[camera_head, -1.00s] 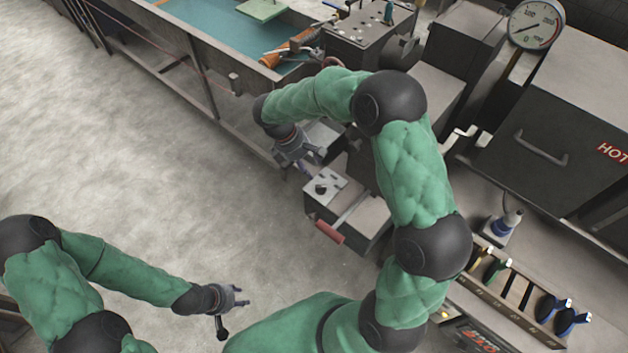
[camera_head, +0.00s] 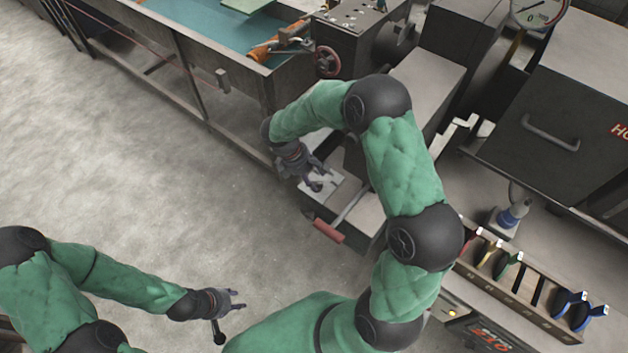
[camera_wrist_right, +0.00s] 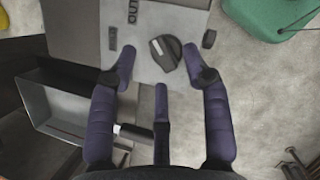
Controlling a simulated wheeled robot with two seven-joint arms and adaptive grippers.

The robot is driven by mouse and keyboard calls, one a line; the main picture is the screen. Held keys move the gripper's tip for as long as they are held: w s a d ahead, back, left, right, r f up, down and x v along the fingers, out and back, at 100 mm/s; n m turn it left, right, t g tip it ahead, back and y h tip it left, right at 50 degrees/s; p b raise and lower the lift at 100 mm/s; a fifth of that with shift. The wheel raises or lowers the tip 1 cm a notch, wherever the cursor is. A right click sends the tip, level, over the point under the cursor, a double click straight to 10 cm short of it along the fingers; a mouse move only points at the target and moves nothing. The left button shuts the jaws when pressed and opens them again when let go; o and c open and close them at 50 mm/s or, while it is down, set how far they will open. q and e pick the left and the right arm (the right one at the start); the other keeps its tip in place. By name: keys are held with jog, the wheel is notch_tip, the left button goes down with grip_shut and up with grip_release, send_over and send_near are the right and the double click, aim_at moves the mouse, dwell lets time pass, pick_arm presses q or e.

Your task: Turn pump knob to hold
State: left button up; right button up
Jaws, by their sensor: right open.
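The pump knob (camera_wrist_right: 166,53) is a dark round knob with a raised grip, on a light grey panel (camera_wrist_right: 143,22) with dark lettering, in the right wrist view. My right gripper (camera_wrist_right: 161,68) is open, its purple fingers spread. Two fingertips lie to either side of the knob and the third shows below it; I cannot tell whether any touches. In the head view the right gripper (camera_head: 318,178) is over the panel (camera_head: 335,178) and largely covers the knob. My left gripper (camera_head: 232,301) is open and empty at lower left, above the floor.
A red-handled lever (camera_head: 328,231) is by the panel's box. A red handwheel (camera_head: 327,61) and a teal-lined trough (camera_head: 215,30) are behind. The floor at left is clear.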

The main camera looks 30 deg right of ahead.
jog(key=shift+x, duration=0.85)
grip_shut()
jog(key=shift+a+n, duration=0.1)
jog(key=shift+n, duration=0.4)
jog(key=n+t, duration=0.1)
jog(key=n, duration=0.1)
jog(key=n+p, duration=0.1)
jog(key=shift+s+a+n+t+h, duration=0.1)
jog(key=shift+s+n+t+h, duration=0.1)
jog(key=shift+n+t+h, duration=0.15)
jog(key=n+t, duration=0.2)
jog(key=n, duration=0.3)
jog(key=shift+s, duration=0.2)
jog(key=shift+n, duration=0.25)
